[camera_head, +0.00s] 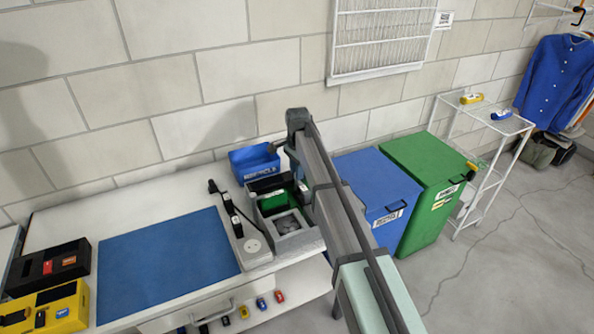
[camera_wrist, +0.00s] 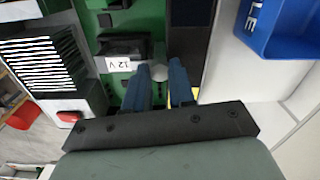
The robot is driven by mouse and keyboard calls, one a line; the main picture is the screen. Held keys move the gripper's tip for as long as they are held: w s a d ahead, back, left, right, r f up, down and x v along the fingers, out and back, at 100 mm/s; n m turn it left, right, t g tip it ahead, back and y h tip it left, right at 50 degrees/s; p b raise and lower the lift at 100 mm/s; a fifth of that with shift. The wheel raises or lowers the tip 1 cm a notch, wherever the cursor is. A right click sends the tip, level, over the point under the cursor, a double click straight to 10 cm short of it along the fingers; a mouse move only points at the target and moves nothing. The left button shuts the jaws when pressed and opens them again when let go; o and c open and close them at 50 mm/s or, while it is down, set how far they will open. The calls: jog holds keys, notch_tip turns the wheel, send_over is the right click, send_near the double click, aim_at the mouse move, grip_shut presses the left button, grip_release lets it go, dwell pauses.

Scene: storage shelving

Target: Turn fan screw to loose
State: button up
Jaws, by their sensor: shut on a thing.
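My gripper (camera_wrist: 160,85) shows in the wrist view, its two blue fingers closed around a small pale round head, the fan screw (camera_wrist: 160,72). The screw's shaft and tightness cannot be seen. A dark block with a black-and-white striped top (camera_wrist: 42,65), apparently the fan, lies left of the fingers. A green board (camera_wrist: 150,25) carries a black part labelled 12 V (camera_wrist: 122,50) just beyond them. In the head view the open grey case (camera_head: 300,243) holds the green board and a round grey fan (camera_head: 287,223). My arm hides the gripper and screw there.
A blue bin (camera_head: 254,163) stands behind the case and appears upper right in the wrist view (camera_wrist: 285,30). A black tool (camera_head: 228,205) and white device (camera_head: 252,246) are left of the case. A blue mat (camera_head: 165,255) lies clear farther left.

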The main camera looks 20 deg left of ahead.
jog(key=shift+n, duration=0.3)
grip_shut()
jog(key=n, duration=0.3)
jog(key=shift+n, duration=0.3)
jog(key=n, duration=0.4)
jog(key=shift+n, duration=0.3)
jog(key=n, duration=0.8)
jog(key=shift+n, duration=0.6)
jog(key=o, duration=0.9)
grip_release()
